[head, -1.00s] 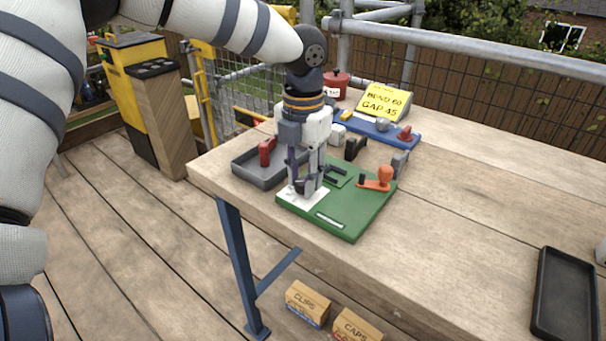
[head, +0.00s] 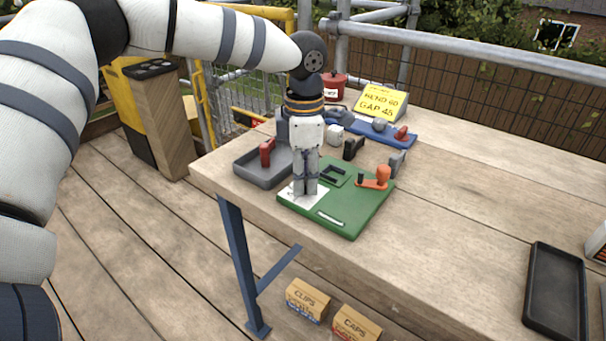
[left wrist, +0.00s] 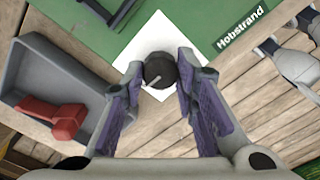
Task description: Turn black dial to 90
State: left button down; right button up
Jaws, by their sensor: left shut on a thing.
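The black dial (left wrist: 160,70) sits on a white square plate (left wrist: 150,40) at one corner of the green board (head: 345,212). In the left wrist view a short light mark on the dial points to the lower left. My left gripper (head: 305,190) reaches down over the white plate, and in the left wrist view its fingertips (left wrist: 160,72) are shut on the dial from both sides. Any numbers around the dial cannot be read. My right gripper is not in view.
A grey tray (head: 243,171) with a red-handled tool (head: 266,152) stands close left of the board. An orange-handled lever (head: 382,176) is on the board. A yellow sign (head: 381,101) reads BEND 60, GAP 45. A black tray (head: 540,320) lies right; the table between is clear.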

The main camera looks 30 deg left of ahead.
pick_arm(q)
jog(key=m, duration=0.5)
jog(key=shift+m, duration=0.4)
jog(key=shift+f, duration=0.1)
dwell(0.3)
jog(key=c, duration=1.2)
grip_release()
jog(key=shift+c, duration=0.2)
notch_tip(320, 180, up, 12)
